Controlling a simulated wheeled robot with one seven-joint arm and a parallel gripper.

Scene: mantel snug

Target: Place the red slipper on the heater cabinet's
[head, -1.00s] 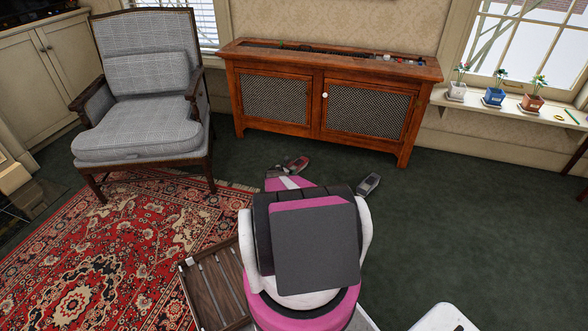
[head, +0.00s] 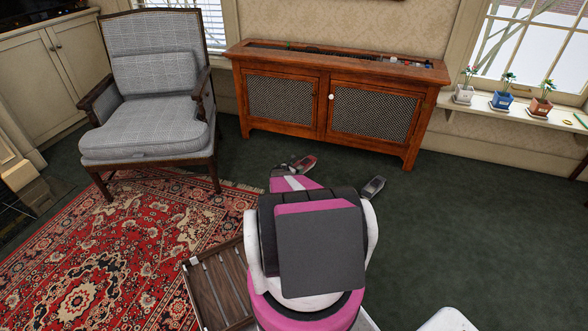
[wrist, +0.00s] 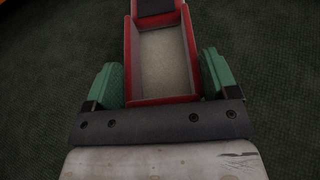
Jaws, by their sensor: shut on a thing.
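The red slipper (wrist: 134,60) has red sides, a beige insole and a dark band across its far part. In the wrist view, the green finger pads of my gripper (wrist: 162,85) stand on either side of its near end, shut on it. In the head view, the slipper (head: 305,162) is small, in front of the heater cabinet, and my arm hides most of my gripper. Whether the slipper touches the carpet is unclear. The heater cabinet (head: 322,66) is reddish wood with two mesh doors and stands against the back wall. Small things lie along its top.
A grey slipper-like thing (head: 373,187) lies on the dark green carpet, right of the red slipper. A grey armchair (head: 150,130) stands left of the cabinet, by a patterned red rug (head: 130,235). A slatted wooden rack (head: 222,287) is beside my arm. The right-hand floor is clear.

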